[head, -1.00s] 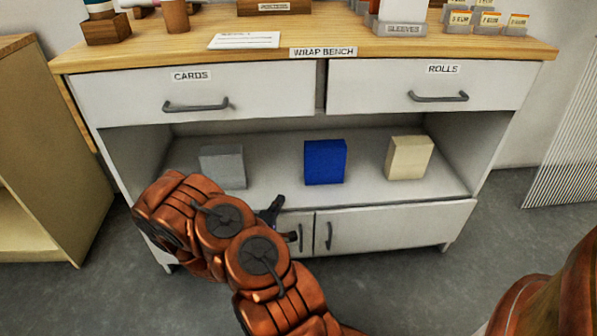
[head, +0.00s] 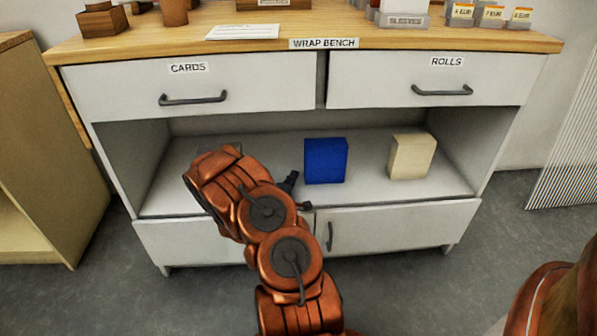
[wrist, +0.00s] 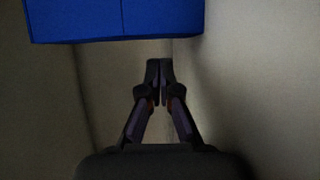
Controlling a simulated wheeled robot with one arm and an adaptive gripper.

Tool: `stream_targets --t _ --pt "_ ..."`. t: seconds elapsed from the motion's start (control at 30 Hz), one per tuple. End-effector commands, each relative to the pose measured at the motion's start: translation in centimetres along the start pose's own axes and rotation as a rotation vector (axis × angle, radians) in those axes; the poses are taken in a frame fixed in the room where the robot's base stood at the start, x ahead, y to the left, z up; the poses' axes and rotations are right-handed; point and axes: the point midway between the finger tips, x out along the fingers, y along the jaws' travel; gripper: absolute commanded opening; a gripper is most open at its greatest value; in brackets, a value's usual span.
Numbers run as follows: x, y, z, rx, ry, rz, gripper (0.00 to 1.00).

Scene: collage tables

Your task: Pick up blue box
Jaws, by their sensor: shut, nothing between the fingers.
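The blue box (head: 325,161) stands upright on the open shelf of the wrap bench, near the middle. In the wrist view the blue box (wrist: 115,18) fills the top edge, ahead of the fingertips and apart from them. My gripper (wrist: 160,66) is shut and empty, its two fingertips together. In the head view my gripper (head: 293,182) is just left of the blue box, mostly hidden behind my own arm.
A cream box (head: 411,157) stands on the shelf (head: 367,182) to the right, with a gap between it and the blue box. A grey box at the left is almost fully hidden by my arm. Drawers (head: 196,86) hang above; cupboard doors (head: 400,226) are below.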

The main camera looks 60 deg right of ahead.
Motion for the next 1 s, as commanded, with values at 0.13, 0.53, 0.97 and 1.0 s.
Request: stream_targets --t 0.13,0.53,0.97,1.0 --pt "2.1 -0.1 0.1 0.004 -0.003 0.002 0.00" --pt "4.9 0.0 0.0 0.000 0.000 0.001 0.00" --pt "4.7 0.2 0.3 -0.001 0.001 0.000 0.00" --pt "4.5 0.3 0.4 -0.001 0.002 -0.001 0.00"
